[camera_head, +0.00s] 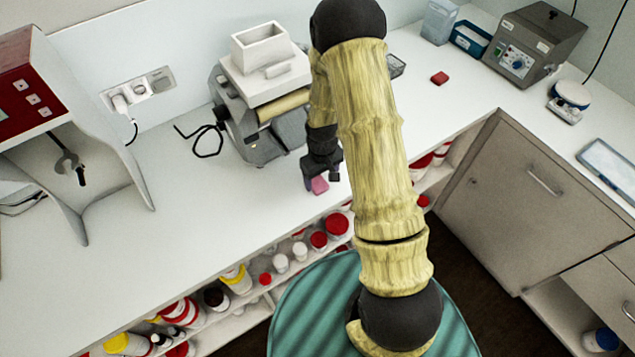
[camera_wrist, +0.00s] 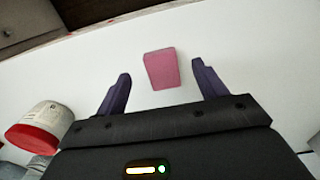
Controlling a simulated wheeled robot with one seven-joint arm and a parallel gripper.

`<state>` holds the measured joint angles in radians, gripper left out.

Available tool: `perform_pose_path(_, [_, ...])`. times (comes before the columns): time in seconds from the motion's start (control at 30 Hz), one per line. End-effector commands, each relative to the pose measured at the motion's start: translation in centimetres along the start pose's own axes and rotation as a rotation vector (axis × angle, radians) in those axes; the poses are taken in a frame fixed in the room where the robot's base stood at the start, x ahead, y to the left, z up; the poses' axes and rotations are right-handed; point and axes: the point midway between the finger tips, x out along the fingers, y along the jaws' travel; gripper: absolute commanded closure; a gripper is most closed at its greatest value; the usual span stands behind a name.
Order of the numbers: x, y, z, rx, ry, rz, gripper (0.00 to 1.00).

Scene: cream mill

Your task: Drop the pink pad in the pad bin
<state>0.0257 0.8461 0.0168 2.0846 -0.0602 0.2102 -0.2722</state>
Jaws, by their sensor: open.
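The pink pad (camera_head: 319,186) is a small block near the front edge of the white counter, below the mill. In the wrist view the pink pad (camera_wrist: 161,68) lies between and just beyond my fingertips, with a gap on each side. My gripper (camera_head: 322,179) is open and points down over the pad; its dark purple fingers also show in the wrist view (camera_wrist: 161,78). I cannot tell for certain which container is the pad bin.
A grey mill (camera_head: 262,92) stands close behind my gripper, its black cable curled on the counter. A grey control box (camera_head: 535,45) is farther right. Bottles (camera_head: 237,279) fill the shelf below.

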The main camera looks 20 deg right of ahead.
Motion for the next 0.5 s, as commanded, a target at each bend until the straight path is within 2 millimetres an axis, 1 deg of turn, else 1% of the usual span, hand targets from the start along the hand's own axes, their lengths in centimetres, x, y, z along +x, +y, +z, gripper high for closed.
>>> perform_pose_path(0.33, [3.3, -0.1, -0.2, 0.000, -0.004, -0.001, 0.29])
perform_pose_path(0.5, [4.2, 0.0, -0.3, 0.000, -0.001, 0.000, 0.29])
